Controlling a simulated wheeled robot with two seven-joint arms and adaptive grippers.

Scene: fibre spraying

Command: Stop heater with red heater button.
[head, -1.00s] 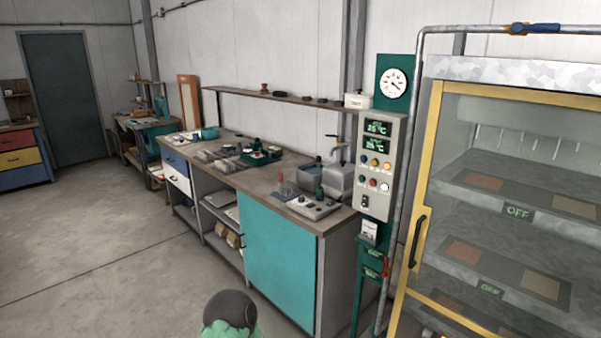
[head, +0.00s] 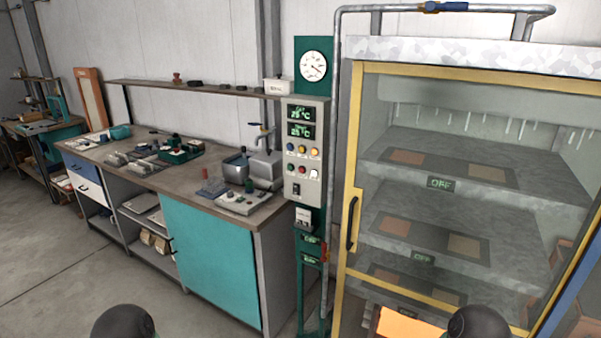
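The control panel (head: 304,150) is a grey box on a green post, left of the glass cabinet. Two dark displays at its top read about 25 °C in green. Below them are two rows of small round buttons. The red button (head: 302,170) seems to be the middle one of the lower row, with a white button (head: 314,174) to its right. A black switch (head: 296,188) sits lower on the panel. Neither of my grippers is in view. Only dark rounded parts, likely of my arms, show at the bottom edge. Nothing touches the panel.
A glass-fronted cabinet (head: 354,120) with a yellow frame stands right of the panel; its shelf signs read OFF. A workbench (head: 216,270) with a teal door and several tools on top stands left. A round gauge (head: 314,66) hangs above the panel. Floor at left is clear.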

